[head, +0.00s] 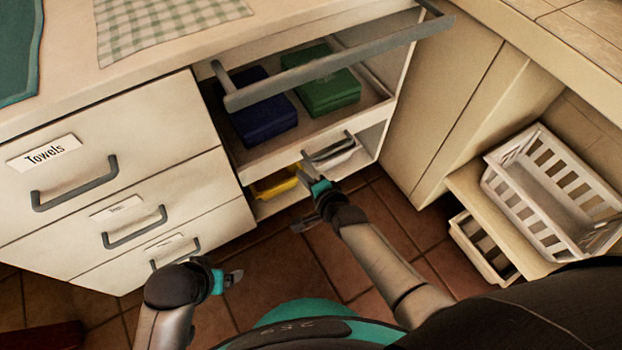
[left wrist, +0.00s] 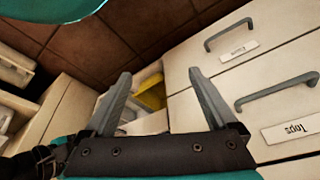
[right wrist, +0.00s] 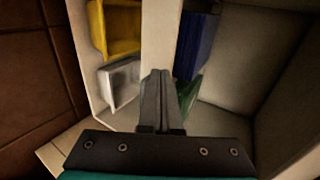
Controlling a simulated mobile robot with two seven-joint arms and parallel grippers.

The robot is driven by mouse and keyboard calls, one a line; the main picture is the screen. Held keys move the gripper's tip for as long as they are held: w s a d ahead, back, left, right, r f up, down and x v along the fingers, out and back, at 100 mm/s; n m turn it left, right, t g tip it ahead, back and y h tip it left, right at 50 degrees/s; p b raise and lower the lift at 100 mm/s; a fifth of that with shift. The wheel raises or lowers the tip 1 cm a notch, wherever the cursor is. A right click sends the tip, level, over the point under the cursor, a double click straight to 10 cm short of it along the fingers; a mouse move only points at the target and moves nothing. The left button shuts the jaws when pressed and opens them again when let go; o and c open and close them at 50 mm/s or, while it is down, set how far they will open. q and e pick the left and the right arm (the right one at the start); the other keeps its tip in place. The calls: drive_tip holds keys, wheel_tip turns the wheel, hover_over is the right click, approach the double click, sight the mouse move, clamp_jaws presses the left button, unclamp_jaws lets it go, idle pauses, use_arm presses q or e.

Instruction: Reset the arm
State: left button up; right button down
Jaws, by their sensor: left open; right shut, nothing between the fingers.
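My right gripper (head: 306,180) is shut and empty, close to the front of the open cabinet section. In the right wrist view its fingers (right wrist: 158,100) are together, in front of a pale edge between two compartments; contact cannot be told. My left gripper (head: 234,278) hangs lower left, in front of the closed drawers and apart from them. In the left wrist view its fingers (left wrist: 160,80) are wide apart with nothing held. A yellow bin (left wrist: 152,92) shows in the distance between them. The right arm reaches up from the lower right.
A long grey handle (head: 340,62) fronts the open upper drawer, which holds a blue box (head: 262,118) and a green box (head: 328,92). The yellow bin (head: 275,187) sits below. Closed drawers (head: 130,208) stand left. A white basket (head: 530,215) stands right. Floor tiles (head: 290,265) are clear between.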

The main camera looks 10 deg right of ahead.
use_arm(q)
drive_tip(key=shift+g, duration=0.4)
drive_tip(key=shift+s+a+f+p, duration=0.1)
drive_tip(key=shift+s+f+p, duration=0.25)
drive_tip(key=shift+f, duration=0.4)
drive_tip(key=shift+s+f+p, duration=0.25)
drive_tip(key=shift+s+f, duration=0.05)
drive_tip(key=shift+f, duration=0.4)
drive_tip(key=shift+s+a+f+p, duration=0.1)
drive_tip(key=shift+s+f+p, duration=0.25)
drive_tip(key=shift+f, duration=0.4)
use_arm(e)
drive_tip(key=shift+v, duration=2)
drive_tip(key=shift+f, duration=0.1)
